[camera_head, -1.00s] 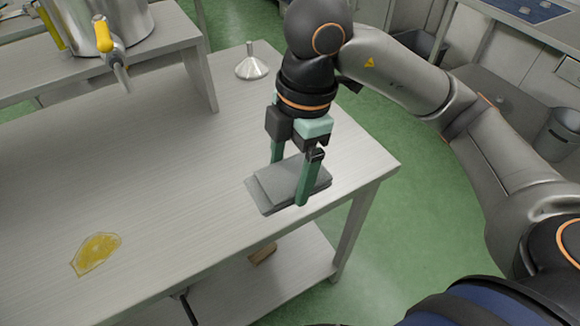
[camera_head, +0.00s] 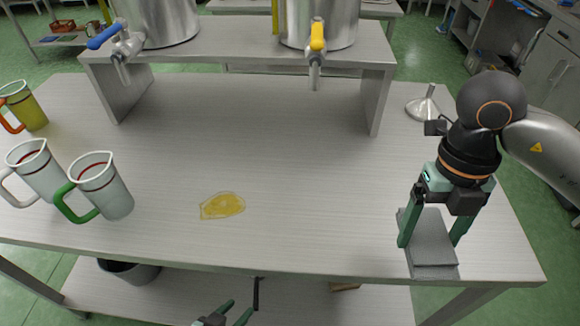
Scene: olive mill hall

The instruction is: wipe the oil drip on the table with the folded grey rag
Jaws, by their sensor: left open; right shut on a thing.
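The oil drip (camera_head: 223,206) is a flat yellow patch on the table (camera_head: 300,160), left of the middle and near the front. The folded grey rag (camera_head: 431,248) is at the table's front right. My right gripper (camera_head: 432,240) points down with its two green fingers on either side of the rag and is shut on it. I cannot tell whether the rag touches the table. My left gripper (camera_head: 228,318) shows only its fingertips at the bottom edge, open and empty, in front of the table.
Several jugs stand at the left, including one with a green handle (camera_head: 104,188). A raised shelf (camera_head: 240,42) carries steel tanks with a blue tap (camera_head: 108,36) and a yellow tap (camera_head: 317,40). A funnel (camera_head: 424,104) stands at the back right. The table between rag and drip is clear.

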